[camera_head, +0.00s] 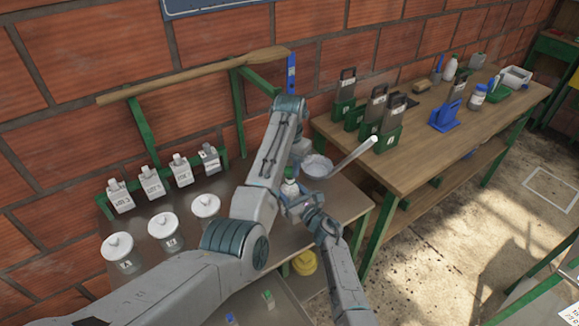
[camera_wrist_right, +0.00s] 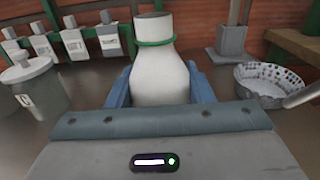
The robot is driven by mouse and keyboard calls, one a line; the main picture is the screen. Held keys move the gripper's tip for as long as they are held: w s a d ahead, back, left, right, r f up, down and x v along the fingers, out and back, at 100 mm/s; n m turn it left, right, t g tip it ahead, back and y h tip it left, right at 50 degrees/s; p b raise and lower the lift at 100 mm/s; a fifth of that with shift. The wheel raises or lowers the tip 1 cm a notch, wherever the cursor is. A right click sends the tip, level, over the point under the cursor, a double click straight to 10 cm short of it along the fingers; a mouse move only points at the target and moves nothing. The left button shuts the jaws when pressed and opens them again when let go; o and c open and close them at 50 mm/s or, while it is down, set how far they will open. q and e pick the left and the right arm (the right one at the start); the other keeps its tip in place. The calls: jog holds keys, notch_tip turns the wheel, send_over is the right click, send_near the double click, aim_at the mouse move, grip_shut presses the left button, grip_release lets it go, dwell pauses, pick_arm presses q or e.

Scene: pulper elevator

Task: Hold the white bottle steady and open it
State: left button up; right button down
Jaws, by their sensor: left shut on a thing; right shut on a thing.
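The white bottle (camera_head: 289,188) stands upright at the right part of the workbench, partly covered by my arms in the head view. In the right wrist view the white bottle (camera_wrist_right: 160,80) has a green ring around its neck and a grey-topped cylinder above the ring. I cannot tell whether that cylinder is the bare neck or a cap. My right gripper (camera_wrist_right: 160,92) is shut on the bottle's body, with a blue finger on each side. My left arm reaches across the bench beside the bottle. Its fingertips, and anything in them, are hidden. No left fingers touch the bottle in the right wrist view.
A bowl (camera_head: 317,166) of pale material with a long handle sits right of the bottle. White lidded jars (camera_head: 164,228) and small labelled bottles (camera_head: 152,183) stand left. A wooden paddle (camera_head: 190,76) hangs behind on green brackets. A second table (camera_head: 430,120) stands at the right.

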aim_at(290, 169)
pick_arm(q)
jog(key=shift+r, duration=2)
pick_arm(e)
jog(key=c, duration=0.6)
grip_release()
